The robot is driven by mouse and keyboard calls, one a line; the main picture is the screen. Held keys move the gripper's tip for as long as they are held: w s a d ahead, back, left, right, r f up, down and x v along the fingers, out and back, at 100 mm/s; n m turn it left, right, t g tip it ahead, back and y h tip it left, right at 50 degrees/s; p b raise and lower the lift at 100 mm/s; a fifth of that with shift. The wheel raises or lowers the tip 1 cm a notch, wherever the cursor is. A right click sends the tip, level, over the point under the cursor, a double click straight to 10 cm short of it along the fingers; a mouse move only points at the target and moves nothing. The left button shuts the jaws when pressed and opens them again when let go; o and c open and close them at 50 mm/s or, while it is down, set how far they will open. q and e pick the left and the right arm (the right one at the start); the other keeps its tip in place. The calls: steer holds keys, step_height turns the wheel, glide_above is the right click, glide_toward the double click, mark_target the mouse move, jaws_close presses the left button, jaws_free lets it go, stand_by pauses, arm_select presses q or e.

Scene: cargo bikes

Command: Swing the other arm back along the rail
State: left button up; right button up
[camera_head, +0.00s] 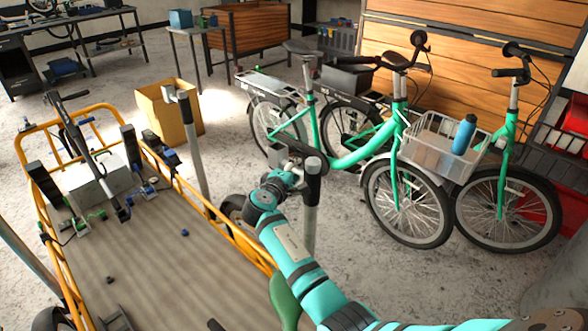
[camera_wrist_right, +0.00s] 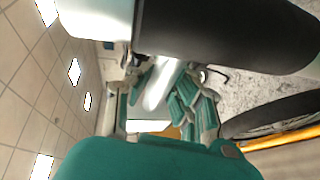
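My right arm reaches in from the lower right in the head view. Its right gripper (camera_head: 288,166) is at the top of a grey upright arm (camera_head: 310,215) with a black end, beside the bed's right rail (camera_head: 222,228). The fingers are small and partly hidden there, so I cannot tell whether they are closed on it. In the right wrist view a thick black cylinder (camera_wrist_right: 235,30) lies very close, above a large teal part. A second grey upright arm (camera_head: 193,140) stands farther along the same rail. My left gripper is not in view.
The orange-framed cargo bed (camera_head: 150,265) holds tools, a grey box and small loose parts. A cardboard box (camera_head: 168,118) stands beyond it. Green bikes (camera_head: 360,150) and a clear crate (camera_head: 430,150) with a blue bottle (camera_head: 464,135) are at right. Some floor between is clear.

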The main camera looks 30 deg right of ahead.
steer(key=o, duration=0.4)
steer(key=shift+o, duration=0.2)
steer(key=v, duration=0.7)
steer(key=shift+s+a, duration=0.15)
steer(key=shift+s, duration=0.05)
